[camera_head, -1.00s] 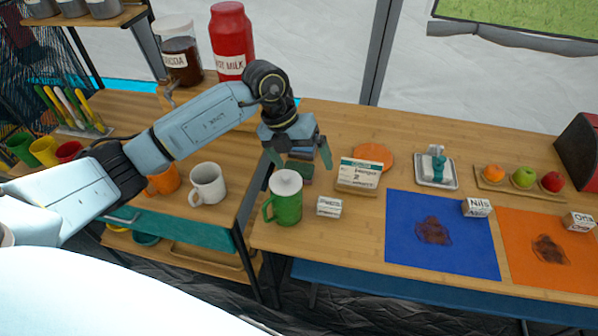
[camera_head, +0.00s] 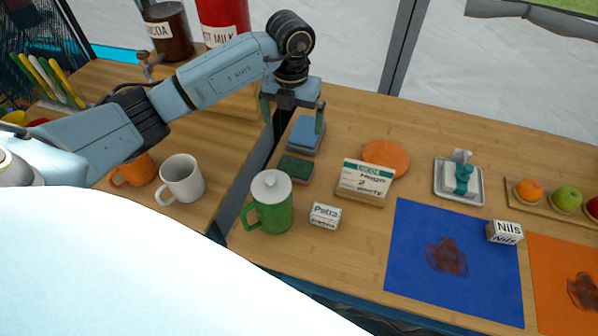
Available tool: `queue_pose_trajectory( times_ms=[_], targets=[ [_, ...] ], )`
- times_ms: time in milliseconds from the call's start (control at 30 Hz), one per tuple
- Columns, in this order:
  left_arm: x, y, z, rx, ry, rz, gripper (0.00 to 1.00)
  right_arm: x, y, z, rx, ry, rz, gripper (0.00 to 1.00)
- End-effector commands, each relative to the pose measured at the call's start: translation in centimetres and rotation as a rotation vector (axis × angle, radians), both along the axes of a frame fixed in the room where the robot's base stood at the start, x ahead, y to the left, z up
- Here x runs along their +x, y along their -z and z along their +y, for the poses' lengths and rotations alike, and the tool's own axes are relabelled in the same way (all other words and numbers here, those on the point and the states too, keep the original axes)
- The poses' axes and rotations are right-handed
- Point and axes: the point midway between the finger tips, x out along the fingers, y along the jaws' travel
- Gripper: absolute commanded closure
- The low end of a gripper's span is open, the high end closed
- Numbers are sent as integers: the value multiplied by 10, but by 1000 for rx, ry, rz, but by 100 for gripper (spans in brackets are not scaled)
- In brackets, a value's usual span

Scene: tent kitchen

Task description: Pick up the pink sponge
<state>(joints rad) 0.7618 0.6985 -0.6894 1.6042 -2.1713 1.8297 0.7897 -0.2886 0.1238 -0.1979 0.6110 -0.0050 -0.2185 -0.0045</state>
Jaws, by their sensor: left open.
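I see no pink sponge in this view. A blue sponge (camera_head: 306,134) lies on the wooden counter near its left end. A dark green sponge (camera_head: 296,168) lies just in front of it. My left gripper (camera_head: 292,122) points down with its fingers spread, over or just behind the blue sponge. Nothing shows between its fingers, and its right finger overlaps the blue sponge's edge in the picture. I cannot tell its height above the counter. My right gripper is not in view.
A green lidded mug (camera_head: 271,207), a Petra block (camera_head: 325,215) and an order card (camera_head: 364,181) stand near the sponges. An orange disc (camera_head: 386,157) and a small tray (camera_head: 477,195) are farther right. White (camera_head: 181,183) and orange mugs (camera_head: 133,171) stand left.

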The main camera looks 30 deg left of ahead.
Motion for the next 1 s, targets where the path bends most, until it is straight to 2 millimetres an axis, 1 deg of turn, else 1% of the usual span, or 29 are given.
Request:
queue_pose_trajectory(
  times_ms=[33,100,200,400,467,567,700,800,900,1000],
  targets=[
    [0,14,0,0,0,0,0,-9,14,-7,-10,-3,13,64],
    [0,23,0,-1,0,0,0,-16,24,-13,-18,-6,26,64],
    [0,33,0,-1,0,0,0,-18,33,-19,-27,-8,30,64],
    [0,37,0,-1,0,0,0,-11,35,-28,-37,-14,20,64],
    [0,42,-1,-2,1,1,0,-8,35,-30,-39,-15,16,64],
    [-1,59,-1,-1,0,4,0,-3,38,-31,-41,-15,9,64],
    [0,87,-1,-2,0,3,0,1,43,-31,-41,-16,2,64],
    [0,104,-1,-1,-1,2,0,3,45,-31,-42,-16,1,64],
    [0,113,-1,-2,0,1,0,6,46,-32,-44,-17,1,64],
    [0,118,-1,-2,1,1,0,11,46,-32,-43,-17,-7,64]
  ],
)
